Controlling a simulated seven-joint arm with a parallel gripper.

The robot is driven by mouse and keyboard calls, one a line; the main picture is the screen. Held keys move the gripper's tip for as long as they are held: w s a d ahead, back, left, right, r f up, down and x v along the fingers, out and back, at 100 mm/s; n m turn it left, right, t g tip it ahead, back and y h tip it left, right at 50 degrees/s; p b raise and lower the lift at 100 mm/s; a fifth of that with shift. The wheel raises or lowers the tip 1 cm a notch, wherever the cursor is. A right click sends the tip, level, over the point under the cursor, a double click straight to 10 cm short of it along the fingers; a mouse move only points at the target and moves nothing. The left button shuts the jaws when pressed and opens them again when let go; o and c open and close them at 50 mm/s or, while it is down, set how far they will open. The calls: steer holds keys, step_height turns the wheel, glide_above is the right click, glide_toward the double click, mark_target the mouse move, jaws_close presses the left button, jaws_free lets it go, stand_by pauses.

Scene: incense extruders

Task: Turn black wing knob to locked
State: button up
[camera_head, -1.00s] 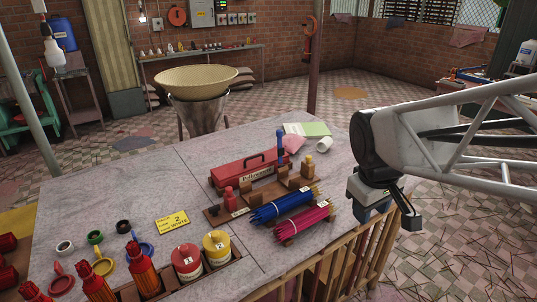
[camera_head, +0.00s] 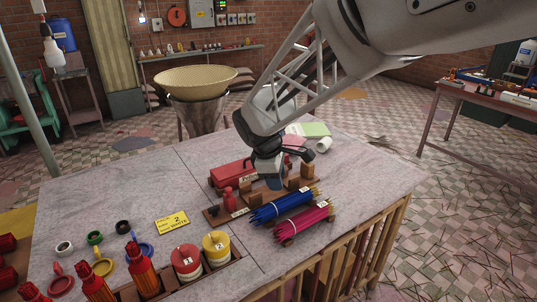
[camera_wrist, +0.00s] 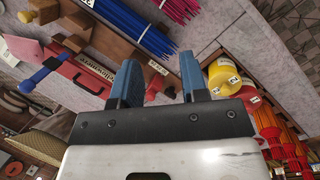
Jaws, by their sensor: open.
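I cannot make out a black wing knob for certain in either view. A black ring-shaped piece (camera_head: 123,226) lies on the table among similar coloured pieces; I cannot tell whether it has wings. My gripper (camera_head: 274,183) is over the wooden stand (camera_head: 212,215) in the middle of the table, in front of the red box (camera_head: 222,177). It hides part of both.
Bundles of blue sticks (camera_head: 284,206) and pink sticks (camera_head: 305,222) lie just right of my gripper. A red tub (camera_head: 187,262), a yellow tub (camera_head: 216,247) and several red bottles stand at the front. A white cup (camera_head: 324,145) is at the back.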

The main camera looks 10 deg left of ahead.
steer(key=w+a+f+n, duration=0.1)
steer(key=a+f+n, duration=0.15)
steer(key=a, duration=0.35)
steer(key=w+a+f+n, duration=0.2)
steer(key=a+f, duration=0.1)
steer(key=a, duration=0.3)
steer(key=n+t, duration=0.1)
steer(key=n, duration=0.4)
glide_toward(214, 207)
steer(key=shift+w+a+f+h, duration=0.1)
steer(key=shift+a+f+h, duration=0.1)
steer(key=shift+f, duration=0.15)
steer(key=shift+w+a+f+h, duration=0.1)
steer(key=shift+f+h, duration=0.1)
steer(key=shift+f, duration=0.2)
steer(key=shift+d+f, duration=0.1)
steer(key=shift+f, duration=0.05)
steer(key=shift+x, duration=3.75)
jaws_close()
